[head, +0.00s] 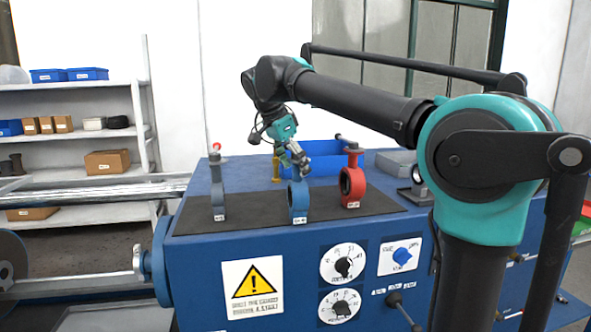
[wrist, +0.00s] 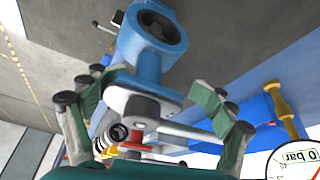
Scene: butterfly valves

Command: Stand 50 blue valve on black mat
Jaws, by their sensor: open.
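The blue valve (head: 298,201) stands upright on the black mat (head: 255,212), between two other valves. It has a round ring body and a white tag too small to read. In the wrist view the blue valve (wrist: 150,48) shows its ring, neck and grey top flange. My gripper (head: 293,156) is just above the top of the blue valve. In the wrist view my gripper (wrist: 158,118) is open, with one finger on each side of the valve's top. I cannot tell whether either finger touches it.
A grey-blue valve (head: 218,192) stands left on the mat and a red valve (head: 348,184) stands right, close to the blue one. Behind are a blue bin (head: 325,165) and a brass piece (head: 276,170). The mat's front left is clear.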

